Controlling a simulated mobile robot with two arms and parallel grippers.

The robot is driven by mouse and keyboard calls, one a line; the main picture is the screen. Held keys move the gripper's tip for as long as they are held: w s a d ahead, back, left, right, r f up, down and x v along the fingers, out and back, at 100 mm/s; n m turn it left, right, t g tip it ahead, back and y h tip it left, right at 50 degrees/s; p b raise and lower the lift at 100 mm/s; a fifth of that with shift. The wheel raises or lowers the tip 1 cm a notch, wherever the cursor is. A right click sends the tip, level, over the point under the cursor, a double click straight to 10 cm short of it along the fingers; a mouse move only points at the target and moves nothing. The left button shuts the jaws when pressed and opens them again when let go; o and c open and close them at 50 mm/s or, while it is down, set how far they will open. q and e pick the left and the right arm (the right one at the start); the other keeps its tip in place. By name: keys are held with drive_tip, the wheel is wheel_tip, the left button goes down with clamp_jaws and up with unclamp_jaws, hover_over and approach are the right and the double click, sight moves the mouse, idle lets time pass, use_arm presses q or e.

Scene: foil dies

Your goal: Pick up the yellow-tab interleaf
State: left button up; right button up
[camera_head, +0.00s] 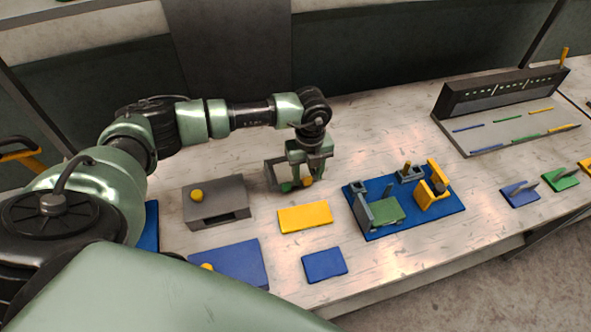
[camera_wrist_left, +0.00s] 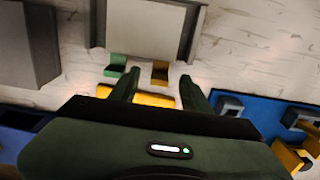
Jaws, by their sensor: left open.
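A yellow-orange tab (camera_head: 307,182), which looks like the yellow-tab interleaf's tab, sticks out at the front of a grey holder (camera_head: 272,175). A green tab (camera_head: 287,187) sits beside it on the left. In the left wrist view the yellow tab (camera_wrist_left: 160,72) and green tab (camera_wrist_left: 117,68) show at the edge of the grey holder (camera_wrist_left: 145,28). My left gripper (camera_head: 308,175) is open just above the holder's front. In its wrist view the fingers (camera_wrist_left: 157,88) straddle the yellow tab, with no contact visible. Any sheet behind the tab is hidden.
A yellow plate (camera_head: 306,217) lies in front of the holder. A grey box with a yellow knob (camera_head: 216,200) stands left. A blue board (camera_head: 445,205) with fixtures is to the right. Blue plates (camera_head: 325,264) lie nearer the front edge. A grey rack (camera_head: 500,95) stands far right.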

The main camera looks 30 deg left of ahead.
use_arm(q)
clamp_jaws()
drive_tip(key=shift+r, duration=0.1)
